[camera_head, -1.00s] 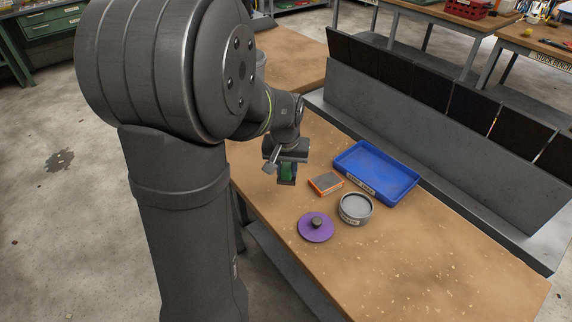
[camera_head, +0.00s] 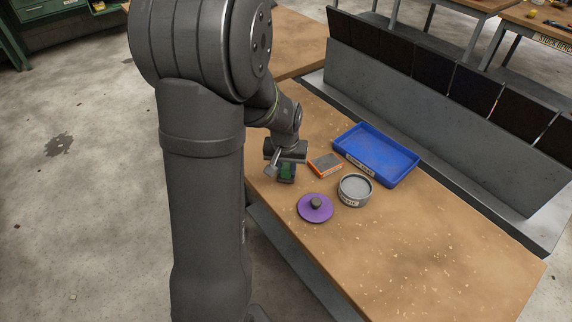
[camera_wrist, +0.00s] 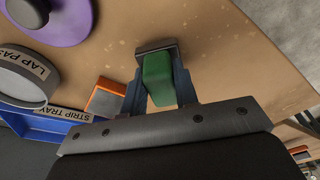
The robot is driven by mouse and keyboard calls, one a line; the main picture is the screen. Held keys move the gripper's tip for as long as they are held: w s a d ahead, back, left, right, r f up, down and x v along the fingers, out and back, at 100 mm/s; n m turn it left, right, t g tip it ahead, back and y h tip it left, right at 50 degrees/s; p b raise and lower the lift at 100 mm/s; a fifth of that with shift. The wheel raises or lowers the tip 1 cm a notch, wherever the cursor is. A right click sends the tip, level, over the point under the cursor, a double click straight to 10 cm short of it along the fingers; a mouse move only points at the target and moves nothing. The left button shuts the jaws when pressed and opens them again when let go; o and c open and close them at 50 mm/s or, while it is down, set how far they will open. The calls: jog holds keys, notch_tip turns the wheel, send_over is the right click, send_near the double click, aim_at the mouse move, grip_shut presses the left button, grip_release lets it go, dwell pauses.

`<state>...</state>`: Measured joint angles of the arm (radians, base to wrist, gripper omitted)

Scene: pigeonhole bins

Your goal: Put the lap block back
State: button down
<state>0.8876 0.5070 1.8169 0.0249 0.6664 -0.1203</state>
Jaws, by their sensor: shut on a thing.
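My gripper (camera_head: 286,165) is shut on a green block (camera_head: 287,172), which I take to be the lap block. In the wrist view the green block (camera_wrist: 157,78) sits between the two fingers (camera_wrist: 160,88), with a dark grey plate at its far end. It is low over the left part of the wooden bench; I cannot tell whether it touches the top. An orange-edged grey block (camera_head: 325,164) lies just right of it, apart from it.
A blue tray (camera_head: 405,176) labelled as a strip tray, a grey lap paste tin (camera_head: 355,190) and a purple disc with a dark knob (camera_head: 315,208) stand nearby. A grey rack (camera_head: 440,135) with dark panels runs along the back. The bench front right (camera_head: 430,260) is clear.

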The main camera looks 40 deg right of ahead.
aim_at(285, 168)
jog(key=shift+f, duration=0.45)
dwell(0.4)
jog(key=c, duration=1.5)
grip_release()
jog(key=shift+o, duration=0.2)
jog(key=o, duration=0.6)
jog(key=shift+r, duration=0.1)
jog(key=shift+s+a+r, duration=0.15)
jog(key=shift+r, duration=1.15)
jog(key=shift+s+a+r, duration=0.1)
jog(key=shift+r, duration=1.2)
jog(key=shift+s+a+r, duration=0.15)
jog(key=shift+r, duration=1.15)
jog(key=shift+f, duration=0.1)
jog(key=shift+w+d+f, duration=0.15)
jog(key=shift+f, duration=1.15)
jog(key=shift+w+d+f, duration=0.1)
jog(key=shift+w+f, duration=0.05)
jog(key=shift+f, duration=1.15)
jog(key=shift+w+d+f, duration=0.15)
jog(key=shift+f, duration=1.15)
